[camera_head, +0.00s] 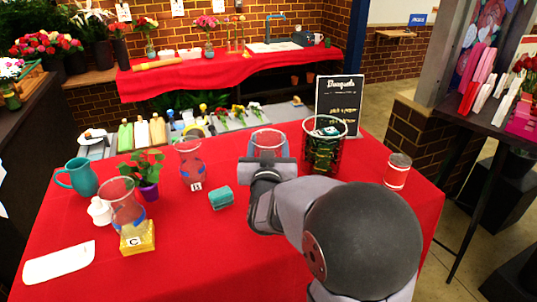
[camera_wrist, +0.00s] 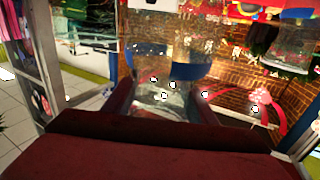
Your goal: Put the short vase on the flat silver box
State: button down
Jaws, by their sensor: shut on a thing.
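My gripper (camera_head: 266,172) is shut on a clear glass vase with a blue band (camera_head: 268,139), at the back middle of the red table. In the wrist view, this glass vase (camera_wrist: 182,68) shows between the fingers. Its lower part is hidden in the head view, so I cannot tell its full height or whether it touches the table. A second glass vase (camera_head: 190,150) stands behind a tag marked B. A third glass vase (camera_head: 121,191) stands on a gold box (camera_head: 146,243) with a tag marked C. I cannot make out a flat silver box in either view.
A small teal block (camera_head: 221,197) lies left of my gripper. A dark mesh bin (camera_head: 325,157) and a can (camera_head: 397,172) stand to the right. The front middle cloth is clear.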

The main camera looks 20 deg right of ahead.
aim_at(277, 132)
jog(key=shift+r, duration=2.4)
jog(key=w+a+f+n+y, duration=0.1)
jog(key=w+a+y, duration=0.1)
jog(key=a, duration=0.6)
jog(key=s+d+m+g+h, duration=0.1)
jog(key=d+h, duration=0.1)
jog(key=d, duration=0.1)
jog(key=s+d+m+g+h, duration=0.1)
jog(key=s+d+m+h, duration=0.1)
jog(key=d+h, duration=0.1)
jog(key=s+d+r+m+g+h, duration=0.1)
jog(key=s+d+m+h, duration=0.1)
jog(key=shift+s+d+g+h, duration=0.25)
jog(key=shift+d+g+h, duration=0.05)
jog(key=shift+d+h, duration=0.1)
jog(key=shift+s+d+r+m, duration=0.1)
jog(key=shift+s+d+m, duration=0.15)
jog(key=shift+m, duration=0.05)
jog(key=shift+f, duration=5.15)
jog(key=c, duration=0.8)
grip_release()
jog(key=shift+f, duration=0.1)
jog(key=shift+o, duration=0.2)
